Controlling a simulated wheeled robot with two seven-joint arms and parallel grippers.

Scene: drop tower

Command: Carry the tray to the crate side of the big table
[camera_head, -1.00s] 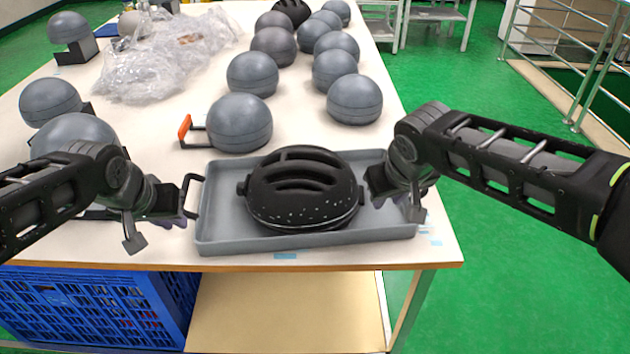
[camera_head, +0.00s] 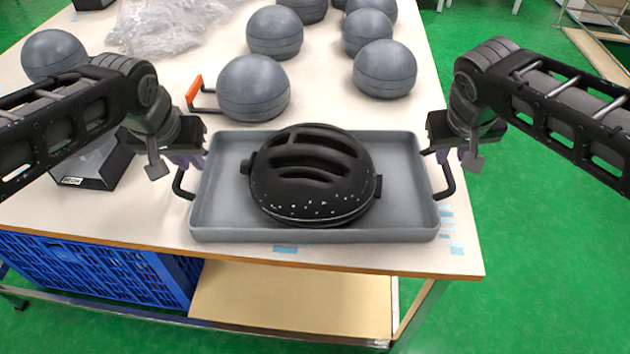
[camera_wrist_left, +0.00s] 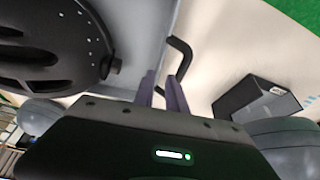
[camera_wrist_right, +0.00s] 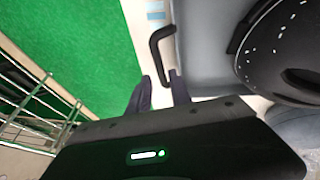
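The grey tray (camera_head: 315,235) lies on the big table (camera_head: 110,215) near its front right corner. A black helmet (camera_head: 312,180) sits in it. Black handles stick out at the tray's left (camera_head: 180,184) and right (camera_head: 447,182) ends. My left gripper (camera_head: 188,158) is open above the left handle; in the left wrist view the handle (camera_wrist_left: 182,50) is close to one finger. My right gripper (camera_head: 468,150) is open above the right handle; in the right wrist view the handle's near end (camera_wrist_right: 158,52) lines up between its fingers. Contact with either handle is unclear.
A blue crate (camera_head: 100,265) stands under the table at the left. Several grey balls (camera_head: 254,88) and a plastic bag (camera_head: 170,25) cover the table behind the tray. A black box (camera_head: 95,168) is left of the tray. Green floor lies beyond the right edge.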

